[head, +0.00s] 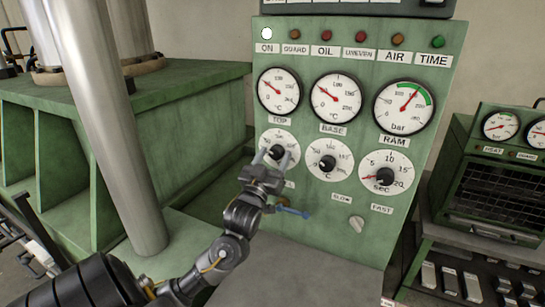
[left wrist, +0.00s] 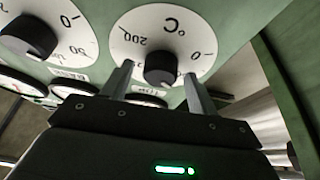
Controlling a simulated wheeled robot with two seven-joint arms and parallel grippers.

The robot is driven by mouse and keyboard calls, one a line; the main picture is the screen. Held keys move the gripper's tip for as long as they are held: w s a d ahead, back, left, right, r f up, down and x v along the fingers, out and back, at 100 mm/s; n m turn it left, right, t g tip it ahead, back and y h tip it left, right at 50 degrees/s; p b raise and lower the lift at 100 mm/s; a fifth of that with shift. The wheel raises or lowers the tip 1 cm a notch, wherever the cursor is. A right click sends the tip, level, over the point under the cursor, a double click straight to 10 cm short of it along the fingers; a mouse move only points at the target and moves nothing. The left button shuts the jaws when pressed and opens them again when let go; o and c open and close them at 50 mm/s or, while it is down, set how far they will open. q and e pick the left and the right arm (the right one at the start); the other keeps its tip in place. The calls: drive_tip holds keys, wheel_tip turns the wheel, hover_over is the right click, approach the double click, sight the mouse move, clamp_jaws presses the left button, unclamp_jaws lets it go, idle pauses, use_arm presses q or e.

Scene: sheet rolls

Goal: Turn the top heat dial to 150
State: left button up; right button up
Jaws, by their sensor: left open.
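The top heat dial is a white round scale (head: 268,136) with a black knob (head: 277,152), at the left of the lower row on the green panel. My left gripper (head: 272,160) is open in front of it, with one finger on each side of the knob. In the left wrist view the knob (left wrist: 160,69) shows between the two fingertips (left wrist: 158,76), with a gap visible on each side. The scale (left wrist: 140,48) appears upside down there, with 0, 200 and °C legible. I cannot read the knob's setting. My right gripper is out of view.
The base dial (head: 328,163) and the seconds dial (head: 385,176) sit to the right. Above are the top (head: 279,91), base (head: 336,98) and ram (head: 404,106) gauges. A blue-handled lever (head: 293,211) is just below my gripper. A grey column (head: 118,140) stands at left.

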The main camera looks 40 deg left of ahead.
use_arm(q)
drive_tip(key=shift+a, duration=0.1)
drive_tip(key=c, duration=1)
drive_tip(key=shift+m, duration=0.3)
